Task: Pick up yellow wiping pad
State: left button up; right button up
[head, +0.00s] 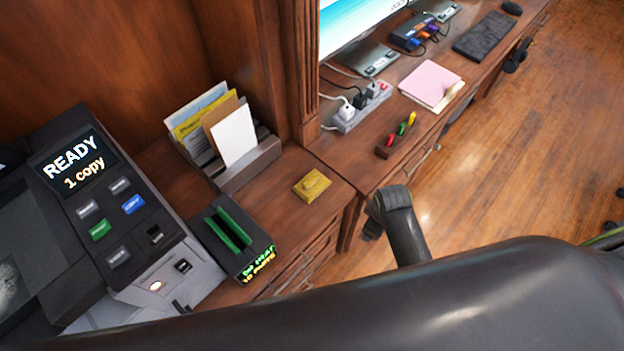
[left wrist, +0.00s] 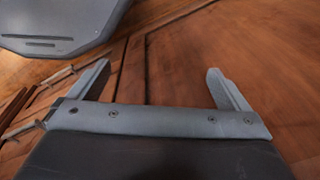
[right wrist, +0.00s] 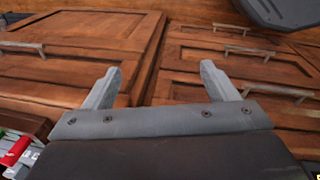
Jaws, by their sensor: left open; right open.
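The yellow wiping pad (head: 312,185) lies on the wooden counter in the head view, near the counter's front edge, with a raised grip on top. Neither gripper shows in the head view. My left gripper (left wrist: 158,67) is open and empty in its wrist view, with wood panelling behind it. My right gripper (right wrist: 160,67) is open and empty in its wrist view, facing wooden drawer fronts with metal handles. The pad shows in neither wrist view, so I cannot tell its distance from either gripper.
A copier (head: 118,215) and a black device with green slots (head: 232,238) stand left of the pad. A paper holder (head: 247,168) is behind it. A power strip (head: 362,108) and pink papers (head: 430,83) lie farther right.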

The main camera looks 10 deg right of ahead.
jog(key=w+a+r+n, duration=0.4)
jog(key=w+r, duration=0.1)
jog(key=r, duration=0.5)
notch_tip(320, 180, up, 11)
jog(key=n+g, duration=0.2)
jog(key=n, duration=1)
send_over(312, 179)
jog(key=shift+y, duration=0.3)
jog(key=f, duration=0.5)
jog(key=f+p, duration=0.1)
jog(key=f, duration=0.4)
jog(key=shift+w+d+f, duration=0.15)
jog(key=shift+d+f, duration=0.05)
jog(key=shift+f, duration=0.15)
jog(key=shift+a+f, duration=0.2)
jog(key=shift+f, duration=2.95)
pick_arm(q)
jog(key=shift+a+r, duration=0.25)
jog(key=shift+r, duration=0.25)
jog(key=shift+a+r, duration=0.2)
jog(key=shift+r, duration=0.25)
pick_arm(e)
jog(key=shift+r, duration=0.1)
jog(key=c, duration=1.2)
